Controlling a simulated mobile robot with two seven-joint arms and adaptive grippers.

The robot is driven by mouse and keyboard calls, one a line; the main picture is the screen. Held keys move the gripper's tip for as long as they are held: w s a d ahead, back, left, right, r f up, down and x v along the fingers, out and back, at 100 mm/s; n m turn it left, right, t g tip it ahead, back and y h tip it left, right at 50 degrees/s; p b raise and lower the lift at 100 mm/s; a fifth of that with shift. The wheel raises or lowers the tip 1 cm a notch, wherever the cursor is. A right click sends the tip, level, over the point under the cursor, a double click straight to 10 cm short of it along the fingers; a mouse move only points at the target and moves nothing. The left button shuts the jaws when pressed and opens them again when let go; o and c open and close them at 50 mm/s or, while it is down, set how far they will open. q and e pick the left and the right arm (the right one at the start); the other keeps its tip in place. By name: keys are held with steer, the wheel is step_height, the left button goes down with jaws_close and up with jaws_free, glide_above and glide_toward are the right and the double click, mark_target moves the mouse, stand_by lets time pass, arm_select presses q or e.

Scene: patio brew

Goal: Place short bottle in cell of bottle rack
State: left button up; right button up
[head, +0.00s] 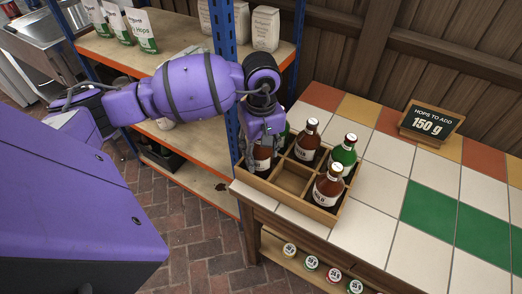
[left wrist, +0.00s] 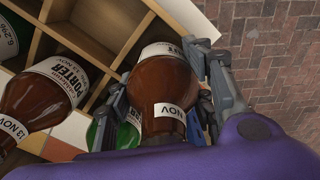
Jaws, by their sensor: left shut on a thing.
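My left gripper (head: 262,140) is shut on a brown bottle (head: 262,158) with a white label, over the left end of the wooden bottle rack (head: 290,203). In the left wrist view the held bottle (left wrist: 165,85) sits between the two fingers (left wrist: 165,100), beside the rack's dividers (left wrist: 88,48). I cannot tell how deep its base is in a cell. Two brown bottles (head: 307,144) (head: 328,186) and a green bottle (head: 343,154) stand in other cells. Another green bottle (head: 282,138) is partly hidden behind my gripper. A front middle cell (head: 292,177) looks empty. My right gripper is out of view.
The rack stands on a tiled counter (head: 385,183) near its left edge. A sign (head: 432,122) reading 150 g stands farther back. Shelves with bags (head: 142,30) and a blue post (head: 222,35) are close to my left arm. Tins (head: 312,262) sit below the counter.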

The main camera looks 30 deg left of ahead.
arm_select(q)
steer(key=shift+f, duration=0.15)
steer(key=o, duration=1.7)
step_height(320, 180, up, 12)
steer(key=shift+r, duration=0.25)
